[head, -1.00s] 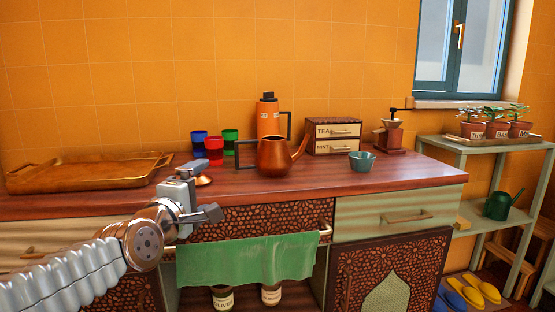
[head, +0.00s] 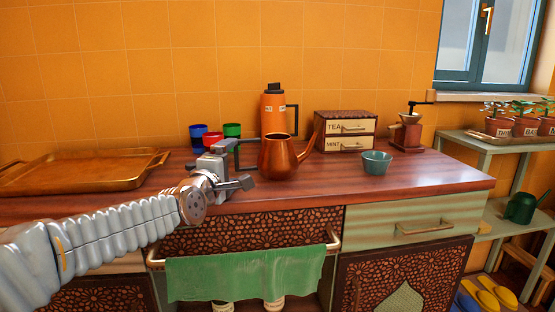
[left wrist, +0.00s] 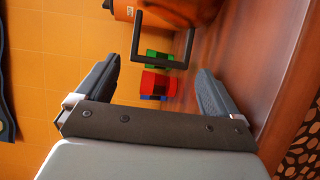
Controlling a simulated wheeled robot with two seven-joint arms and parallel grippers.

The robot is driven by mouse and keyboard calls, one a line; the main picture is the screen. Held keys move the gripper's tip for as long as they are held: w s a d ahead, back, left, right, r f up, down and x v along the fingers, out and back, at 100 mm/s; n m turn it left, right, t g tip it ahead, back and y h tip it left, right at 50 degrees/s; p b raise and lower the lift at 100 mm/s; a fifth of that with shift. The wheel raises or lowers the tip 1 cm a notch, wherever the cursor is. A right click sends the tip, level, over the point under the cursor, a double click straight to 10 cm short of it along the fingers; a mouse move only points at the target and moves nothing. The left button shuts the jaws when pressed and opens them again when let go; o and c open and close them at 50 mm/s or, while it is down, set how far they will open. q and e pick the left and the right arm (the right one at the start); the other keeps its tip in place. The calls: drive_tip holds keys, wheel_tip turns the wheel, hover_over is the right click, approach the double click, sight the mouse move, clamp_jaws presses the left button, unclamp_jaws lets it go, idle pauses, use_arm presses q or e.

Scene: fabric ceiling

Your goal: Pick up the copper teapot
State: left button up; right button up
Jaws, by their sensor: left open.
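The copper teapot (head: 283,158) stands upright on the wooden counter, with its spout to the right and its dark angular handle (head: 238,145) to the left. My left gripper (head: 238,165) is open and empty, just left of the pot by the handle. In the left wrist view, the dark handle (left wrist: 163,64) shows ahead, between the open fingers or just beyond their tips; I cannot tell whether they touch it. Part of the copper body (left wrist: 185,10) shows at the top edge. My right gripper is not in view.
Blue, red (head: 212,138) and green (head: 232,131) cups stand behind my gripper. An orange flask (head: 273,112), a tea box (head: 346,130) and a teal bowl (head: 376,163) stand behind and right of the teapot. A copper tray (head: 85,180) lies left. The front right counter is clear.

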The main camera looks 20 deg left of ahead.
sight(237, 158)
use_arm(q)
drive_tip(key=w+p, duration=0.1)
drive_tip(key=w, duration=0.1)
drive_tip(key=w+a+p, duration=0.1)
drive_tip(key=w, duration=0.1)
drive_tip(key=shift+w, duration=0.3)
drive_tip(key=shift+w+f, duration=0.1)
drive_tip(key=shift+w, duration=0.2)
drive_tip(key=shift+c, duration=0.3)
drive_tip(key=c, duration=1)
